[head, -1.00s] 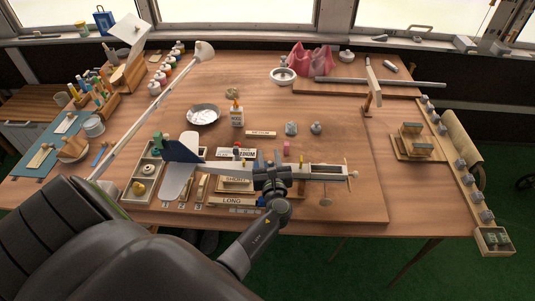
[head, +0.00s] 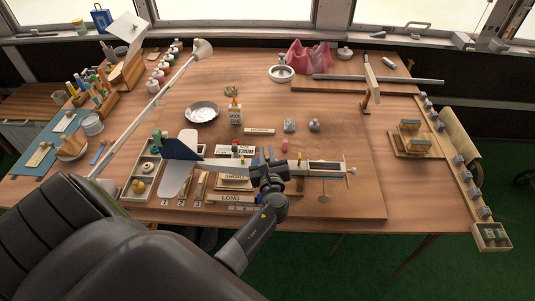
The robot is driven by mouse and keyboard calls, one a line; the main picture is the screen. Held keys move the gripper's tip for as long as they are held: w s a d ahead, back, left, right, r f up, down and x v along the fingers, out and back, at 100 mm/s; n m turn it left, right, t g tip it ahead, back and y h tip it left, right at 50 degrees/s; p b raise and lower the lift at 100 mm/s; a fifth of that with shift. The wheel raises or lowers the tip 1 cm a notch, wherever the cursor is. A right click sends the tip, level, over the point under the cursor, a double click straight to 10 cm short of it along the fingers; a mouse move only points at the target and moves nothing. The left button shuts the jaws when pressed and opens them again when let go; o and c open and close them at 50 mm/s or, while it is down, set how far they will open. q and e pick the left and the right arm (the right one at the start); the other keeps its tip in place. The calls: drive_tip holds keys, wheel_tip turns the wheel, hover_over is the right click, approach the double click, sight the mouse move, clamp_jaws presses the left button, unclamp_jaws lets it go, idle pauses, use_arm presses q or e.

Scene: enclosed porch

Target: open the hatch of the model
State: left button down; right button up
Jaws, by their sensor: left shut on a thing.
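The model is an aeroplane with a dark blue tail (head: 180,149), a white tailplane (head: 174,180) and a long light fuselage (head: 325,168) ending at a small nose fitting on the right. It lies across the front middle of the table. My left gripper (head: 266,159) is over the middle of the fuselage, shut on a part of the model. The gripper's own body hides that part and the hatch, so I cannot tell how far the hatch stands open. My right gripper is not in view.
A compartment tray (head: 146,172) stands beside the tail. Labelled wooden blocks, one marked LONG (head: 231,198), lie in front of the fuselage. A glue bottle (head: 235,113), a metal dish (head: 202,112) and small grey pieces lie behind it.

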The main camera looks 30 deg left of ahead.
use_arm(q)
drive_tip(key=n, duration=0.1)
drive_tip(key=r+n, duration=0.1)
drive_tip(key=shift+s+a+r+n, duration=0.1)
drive_tip(key=shift+s+a+n, duration=0.15)
drive_tip(key=shift+a+n, duration=0.1)
drive_tip(key=n, duration=0.1)
drive_tip(key=a+n+h, duration=0.1)
drive_tip(key=n, duration=0.1)
drive_tip(key=shift+s+a+r+p, duration=0.1)
drive_tip(key=shift+s+r+p, duration=0.2)
drive_tip(key=shift+r+p, duration=0.1)
drive_tip(key=n, duration=0.1)
drive_tip(key=a+n, duration=0.1)
drive_tip(key=n, duration=0.1)
drive_tip(key=shift+s+a+r+h, duration=0.1)
drive_tip(key=shift+s+r+h, duration=0.1)
drive_tip(key=shift+s+h, duration=0.2)
drive_tip(key=shift+s+a+n+h+b, duration=0.2)
drive_tip(key=shift+a+n, duration=0.1)
drive_tip(key=shift+n, duration=0.4)
drive_tip(key=shift+s+a+n+h+b, duration=0.2)
drive_tip(key=shift+a+n, duration=0.1)
drive_tip(key=shift+n, duration=0.35)
drive_tip(key=c, duration=1.5)
unclamp_jaws()
drive_tip(key=shift+o, duration=0.2)
